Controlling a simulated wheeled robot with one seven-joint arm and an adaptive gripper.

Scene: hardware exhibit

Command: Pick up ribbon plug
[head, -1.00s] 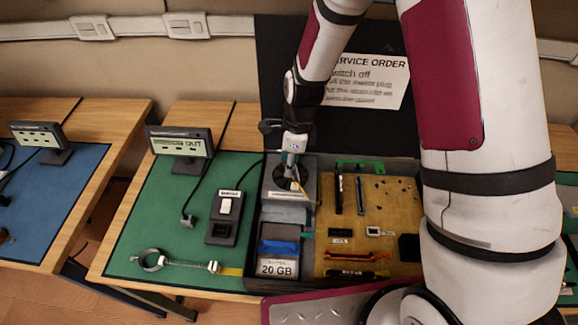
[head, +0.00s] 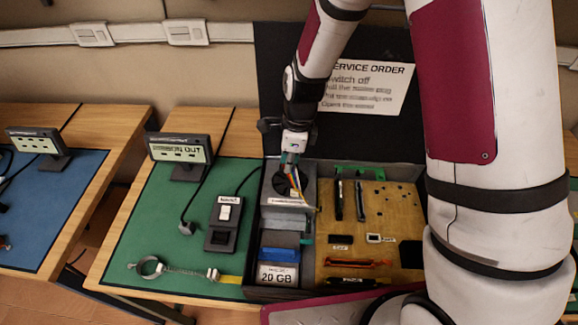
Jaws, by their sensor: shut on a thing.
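My gripper (head: 291,158) points down over the grey power unit with the round black fan, at the left back of the open case (head: 263,225). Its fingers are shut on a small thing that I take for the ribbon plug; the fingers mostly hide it. A thin coloured strip, likely its ribbon cable (head: 300,190), hangs from the fingers across the fan unit (head: 280,187) toward the yellow-brown circuit board (head: 390,223). The plug appears held above the unit, but its exact height is hard to tell.
A drive labelled 20 GB (head: 278,274) lies in the case's front left. A service order sign (head: 368,87) stands behind. My arm hides the right side.

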